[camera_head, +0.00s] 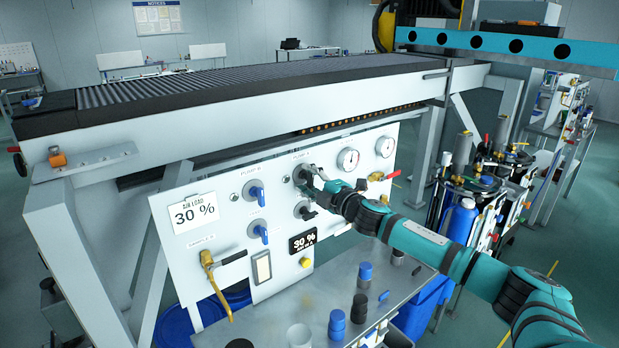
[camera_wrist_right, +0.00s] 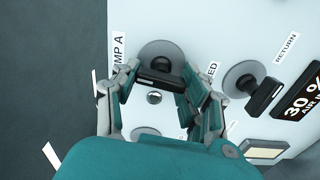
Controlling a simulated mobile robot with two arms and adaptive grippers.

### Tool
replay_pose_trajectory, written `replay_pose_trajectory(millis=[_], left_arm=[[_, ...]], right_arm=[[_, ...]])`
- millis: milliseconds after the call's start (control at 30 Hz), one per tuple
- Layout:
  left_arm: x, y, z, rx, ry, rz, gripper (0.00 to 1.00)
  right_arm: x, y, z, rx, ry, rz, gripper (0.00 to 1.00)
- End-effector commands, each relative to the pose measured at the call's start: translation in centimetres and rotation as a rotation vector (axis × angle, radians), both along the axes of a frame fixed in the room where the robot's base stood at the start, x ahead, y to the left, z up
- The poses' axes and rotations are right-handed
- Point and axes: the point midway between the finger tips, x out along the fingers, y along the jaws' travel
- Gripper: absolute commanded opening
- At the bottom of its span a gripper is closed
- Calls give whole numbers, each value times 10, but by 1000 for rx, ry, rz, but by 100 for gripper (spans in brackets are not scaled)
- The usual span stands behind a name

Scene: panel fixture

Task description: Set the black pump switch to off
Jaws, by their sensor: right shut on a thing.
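The black pump switch (camera_head: 302,173) is at the upper middle of the white panel in the head view, beside a label that reads PUMP A in part. In the right wrist view the switch (camera_wrist_right: 160,74) is a black bar handle on a round grey base. My right gripper (camera_head: 315,181) reaches it from the right. In the wrist view the gripper's fingers (camera_wrist_right: 157,88) are on both sides of the black handle, shut on it. The fingers hide part of the switch in the head view. My left gripper is not in view.
A second black switch (camera_head: 305,210) sits just below, labelled RETURN in the wrist view. Blue switches (camera_head: 257,193) are to the left. A table (camera_head: 390,300) with bottles stands below.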

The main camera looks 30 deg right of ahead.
Motion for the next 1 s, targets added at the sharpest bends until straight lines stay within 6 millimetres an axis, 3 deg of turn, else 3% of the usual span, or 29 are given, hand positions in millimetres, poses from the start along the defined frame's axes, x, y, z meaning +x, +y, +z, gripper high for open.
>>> replay_pose_trajectory(millis=[300,800,833,1000], left_arm=[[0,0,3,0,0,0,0],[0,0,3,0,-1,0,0],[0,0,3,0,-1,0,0],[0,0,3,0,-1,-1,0]], right_arm=[[0,1,-2,-104,-6,2,12],[0,1,-2,-122,-7,2,12],[0,1,-2,-121,-7,2,47],[0,1,-2,-120,-7,1,69]])
